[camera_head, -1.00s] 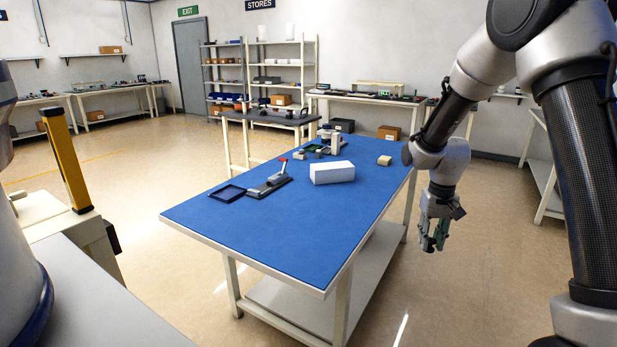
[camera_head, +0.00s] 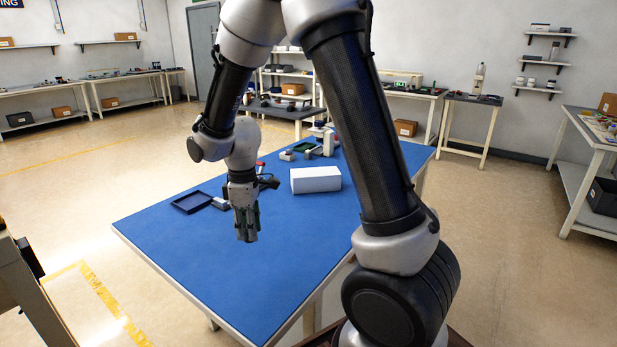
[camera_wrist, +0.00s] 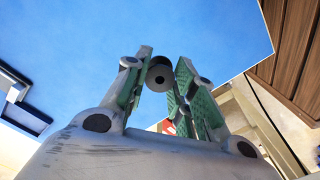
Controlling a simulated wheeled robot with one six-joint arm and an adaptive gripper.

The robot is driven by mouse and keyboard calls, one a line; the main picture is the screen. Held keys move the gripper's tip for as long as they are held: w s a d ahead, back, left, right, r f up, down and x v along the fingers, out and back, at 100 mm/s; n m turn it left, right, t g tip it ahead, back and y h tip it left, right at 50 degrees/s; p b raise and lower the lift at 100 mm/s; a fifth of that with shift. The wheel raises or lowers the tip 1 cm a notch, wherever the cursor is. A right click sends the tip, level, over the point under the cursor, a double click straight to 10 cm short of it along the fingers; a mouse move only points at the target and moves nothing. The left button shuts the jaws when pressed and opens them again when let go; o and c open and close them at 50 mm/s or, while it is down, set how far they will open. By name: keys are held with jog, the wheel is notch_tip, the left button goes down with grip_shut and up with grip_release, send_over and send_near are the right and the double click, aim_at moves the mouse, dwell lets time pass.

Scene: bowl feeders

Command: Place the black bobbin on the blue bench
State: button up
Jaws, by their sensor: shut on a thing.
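The blue bench (camera_head: 200,262) stands in front of me in the head view, and its top also fills much of the wrist view (camera_wrist: 80,60). My gripper (camera_head: 247,234) points down over the near half of the bench. In the wrist view, my gripper (camera_wrist: 164,72) is shut on the black bobbin (camera_wrist: 160,77), which sits between the fingertips with its round end and centre hole showing. The bobbin cannot be made out clearly in the head view. I cannot tell its exact height above the bench.
A white box (camera_head: 316,180) stands on the bench right of my gripper. A dark open frame (camera_head: 191,202) lies to the left. Several small parts, including a green one (camera_head: 303,147), lie at the far end. The near part of the bench top is clear.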

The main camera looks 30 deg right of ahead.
jog(key=shift+s+a+n, duration=0.4)
jog(key=shift+s+n, duration=0.05)
jog(key=shift+n, duration=0.75)
jog(key=f, duration=0.9)
jog(key=shift+s+a+f, duration=0.1)
jog(key=shift+s+f, duration=0.15)
jog(key=shift+f, duration=0.15)
jog(key=shift+f, duration=0.1)
jog(key=o, duration=0.8)
jog(key=shift+o, duration=0.2)
notch_tip(320, 180, up, 13)
jog(key=s+d+r+m+t, duration=0.2)
jog(key=s+d+r+m, duration=0.65)
jog(key=r, duration=0.45)
jog(key=s+d+r+m+t, duration=0.1)
jog(key=s+d+r+m, duration=0.1)
jog(key=s, duration=0.3)
jog(key=s+d+r+m+t, duration=0.1)
jog(key=s+d+r+m, duration=0.1)
jog(key=s, duration=0.4)
jog(key=shift+s+d+m, duration=0.3)
jog(key=shift+d+m, duration=0.25)
jog(key=shift+d, duration=0.6)
